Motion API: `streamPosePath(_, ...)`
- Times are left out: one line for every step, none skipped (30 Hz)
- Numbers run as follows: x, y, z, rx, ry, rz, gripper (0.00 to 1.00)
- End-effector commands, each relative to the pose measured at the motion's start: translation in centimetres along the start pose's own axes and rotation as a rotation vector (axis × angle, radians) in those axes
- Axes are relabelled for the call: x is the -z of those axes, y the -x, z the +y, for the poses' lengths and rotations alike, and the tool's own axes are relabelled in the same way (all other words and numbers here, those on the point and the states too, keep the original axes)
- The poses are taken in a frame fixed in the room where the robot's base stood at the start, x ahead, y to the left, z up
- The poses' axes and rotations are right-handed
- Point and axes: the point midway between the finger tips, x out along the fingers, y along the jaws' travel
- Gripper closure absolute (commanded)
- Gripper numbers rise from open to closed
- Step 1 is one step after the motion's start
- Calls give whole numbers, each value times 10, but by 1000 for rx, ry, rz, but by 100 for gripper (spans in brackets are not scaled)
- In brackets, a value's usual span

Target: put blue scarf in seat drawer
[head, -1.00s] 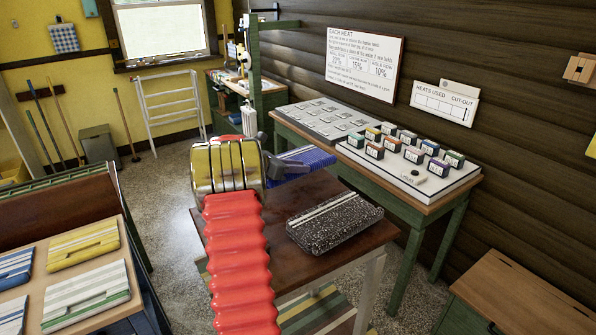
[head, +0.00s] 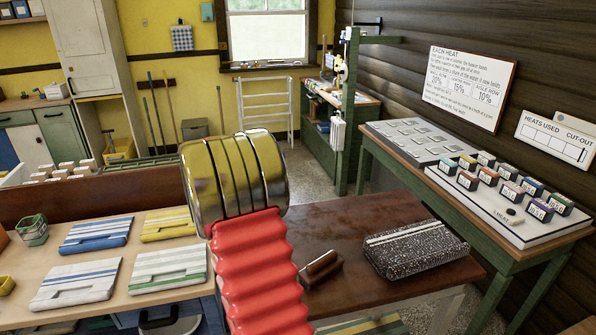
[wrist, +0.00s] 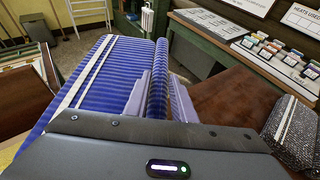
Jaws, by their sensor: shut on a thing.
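The blue scarf (wrist: 88,88) is a folded blue striped cloth with pale bands at its left, seen in the wrist view. My gripper (wrist: 160,85) is shut on the scarf, with a pale lilac finger on each side of a raised blue fold. The scarf appears to be off any surface. In the head view my red and metal arm hides the gripper and the scarf. I cannot identify the seat drawer for certain in either view.
At left, a wooden counter (head: 120,262) holds several folded striped cloths. A green table (head: 535,235) with small coloured blocks stands along the right wall. Open floor (head: 305,185) shows near the white rack (head: 262,108).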

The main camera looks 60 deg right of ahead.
Motion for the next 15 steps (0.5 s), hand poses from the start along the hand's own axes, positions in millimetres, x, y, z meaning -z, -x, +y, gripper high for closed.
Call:
streamPosePath(4, 19, 19, -47, 19, -2, 100)
streamPosePath(7, 29, 28, -71, 29, -2, 100)
streamPosePath(10, 42, 40, -104, 42, -2, 100)
streamPosePath(14, 52, 50, -130, 53, -2, 100)
streamPosePath(17, 62, 58, -154, 63, -2, 100)
streamPosePath(21, 76, 69, -187, 76, -1, 100)
streamPosePath(25, 87, 78, -213, 87, -1, 100)
streamPosePath(28, 97, 86, -238, 98, -2, 100)
streamPosePath(34, 112, 96, -271, 112, -1, 100)
streamPosePath(37, 123, 103, -296, 122, -2, 100)
streamPosePath(41, 134, 110, -322, 132, -2, 100)
streamPosePath(47, 150, 119, -355, 146, -1, 100)
streamPosePath(51, 161, 126, -380, 156, -2, 100)
streamPosePath(55, 173, 132, -406, 168, -2, 100)
streamPosePath(61, 189, 140, -440, 181, -1, 100)
